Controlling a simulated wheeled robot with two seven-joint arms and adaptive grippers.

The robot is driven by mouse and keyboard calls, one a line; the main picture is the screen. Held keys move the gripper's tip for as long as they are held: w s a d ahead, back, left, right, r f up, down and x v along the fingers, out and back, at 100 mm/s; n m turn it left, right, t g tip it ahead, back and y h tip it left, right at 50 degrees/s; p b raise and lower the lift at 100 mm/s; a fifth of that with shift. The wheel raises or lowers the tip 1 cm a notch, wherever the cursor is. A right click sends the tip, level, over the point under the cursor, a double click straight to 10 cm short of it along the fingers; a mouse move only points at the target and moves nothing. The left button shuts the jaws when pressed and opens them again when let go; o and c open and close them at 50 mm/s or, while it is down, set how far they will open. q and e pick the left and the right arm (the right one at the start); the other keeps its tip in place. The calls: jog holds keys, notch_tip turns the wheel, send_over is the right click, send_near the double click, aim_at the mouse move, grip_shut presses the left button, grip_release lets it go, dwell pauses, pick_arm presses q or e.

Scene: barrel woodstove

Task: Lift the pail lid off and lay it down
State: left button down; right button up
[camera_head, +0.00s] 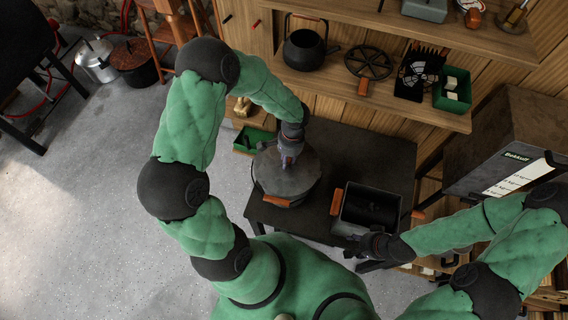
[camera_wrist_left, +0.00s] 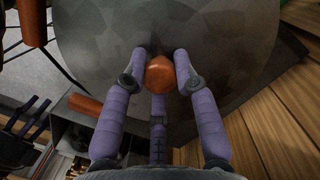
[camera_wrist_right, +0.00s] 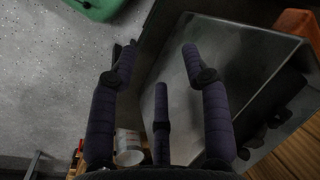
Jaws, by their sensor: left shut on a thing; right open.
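The round grey metal lid (camera_head: 300,178) covers the top of the pail (camera_head: 277,207) on the dark table. In the left wrist view the lid (camera_wrist_left: 225,40) fills the upper part, with a round orange-brown wooden knob (camera_wrist_left: 159,76) at its middle. My left gripper (camera_head: 289,158) is over the lid, and its fingers (camera_wrist_left: 161,62) are shut around the knob. I cannot tell whether the lid is raised off the rim. My right gripper (camera_head: 362,244) is open and empty beside the near side of an open dark metal box (camera_head: 373,208); its fingers (camera_wrist_right: 156,52) are spread.
A green tray (camera_head: 250,140) lies behind the pail. The dark table (camera_head: 385,160) has bare room behind the metal box. Shelves at the back hold a kettle (camera_head: 304,50) and a round trivet (camera_head: 368,62). A large dark cabinet (camera_head: 505,135) stands at the right.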

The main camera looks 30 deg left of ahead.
pick_arm(q)
jog(key=shift+r+p, duration=0.7)
jog(key=shift+r, duration=0.45)
jog(key=shift+r+p, duration=1.7)
jog(key=shift+r, duration=0.65)
jog(key=shift+f, duration=0.1)
